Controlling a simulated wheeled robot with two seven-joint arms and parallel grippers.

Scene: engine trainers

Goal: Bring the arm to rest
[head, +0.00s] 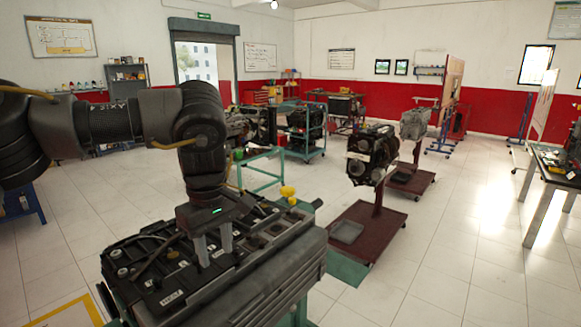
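My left arm comes in from the left and bends down over the large dark engine (290,272) in the foreground. My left gripper (215,256) points down above the engine's top, among its covers and hoses. I cannot tell whether the fingertips touch the engine. My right gripper is not in view.
A second engine (368,155) stands on a dark red stand (385,222) with a grey tray (346,232) on its base. A green cart (263,170) is behind the near engine. A workbench (550,165) stands at right. The tiled floor at front right is clear.

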